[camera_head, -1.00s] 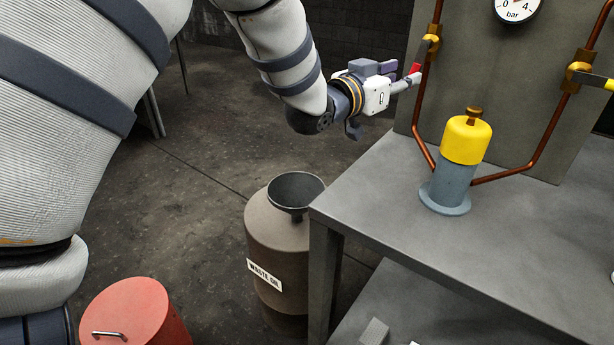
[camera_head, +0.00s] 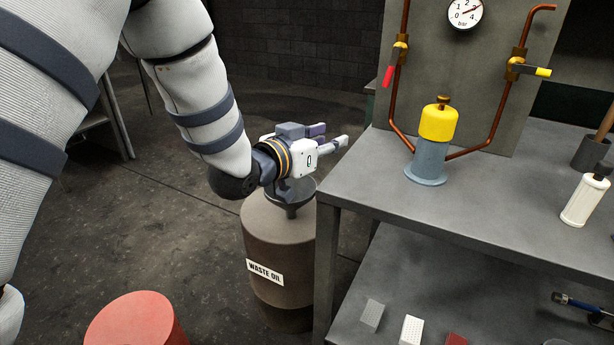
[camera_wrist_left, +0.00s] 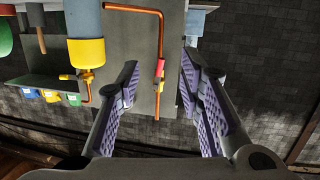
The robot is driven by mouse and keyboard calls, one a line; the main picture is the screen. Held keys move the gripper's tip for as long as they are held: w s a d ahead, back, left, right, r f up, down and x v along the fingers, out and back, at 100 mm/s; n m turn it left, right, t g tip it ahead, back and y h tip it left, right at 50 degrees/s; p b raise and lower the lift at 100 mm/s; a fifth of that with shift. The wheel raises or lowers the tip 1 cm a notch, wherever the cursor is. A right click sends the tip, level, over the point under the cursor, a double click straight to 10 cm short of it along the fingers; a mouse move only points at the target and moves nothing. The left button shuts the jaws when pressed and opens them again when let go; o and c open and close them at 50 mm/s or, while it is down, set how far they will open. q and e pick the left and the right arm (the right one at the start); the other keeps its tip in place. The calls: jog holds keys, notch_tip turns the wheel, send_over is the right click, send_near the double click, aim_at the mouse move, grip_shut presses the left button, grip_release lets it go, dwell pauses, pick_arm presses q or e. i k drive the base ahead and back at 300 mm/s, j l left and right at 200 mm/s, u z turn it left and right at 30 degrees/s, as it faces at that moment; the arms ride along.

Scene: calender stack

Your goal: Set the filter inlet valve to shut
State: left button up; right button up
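The filter has a yellow bowl (camera_head: 438,122) on a blue-grey body (camera_head: 429,160), and stands on the bench. On its left pipe is a brass valve (camera_head: 399,52) with a red lever (camera_head: 388,76). This lever hangs down, roughly along the pipe. On the right pipe, a second brass valve (camera_head: 516,64) has a yellow lever (camera_head: 543,71) pointing right, across the pipe. I see no inlet label. My left gripper (camera_head: 335,137) is open and empty, left of and below the red lever, apart from it. In the left wrist view, the red lever (camera_wrist_left: 160,68) shows between the spread fingers.
A pressure gauge (camera_head: 465,11) is on the panel above the filter. A waste oil drum (camera_head: 265,225) with a funnel stands under my left gripper, beside the bench (camera_head: 358,190). A white cartridge (camera_head: 586,200) stands at the right. A red bin (camera_head: 135,325) is at the front.

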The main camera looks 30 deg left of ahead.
aim_at(397, 51)
jog(key=i+l+u, duration=0.15)
jog(key=l, duration=0.2)
jog(key=i+l+u, duration=0.15)
jog(key=l, duration=0.2)
jog(key=i+l+u, duration=0.15)
jog(key=l, duration=0.25)
jog(key=i+l+u, duration=0.15)
jog(key=l, duration=0.2)
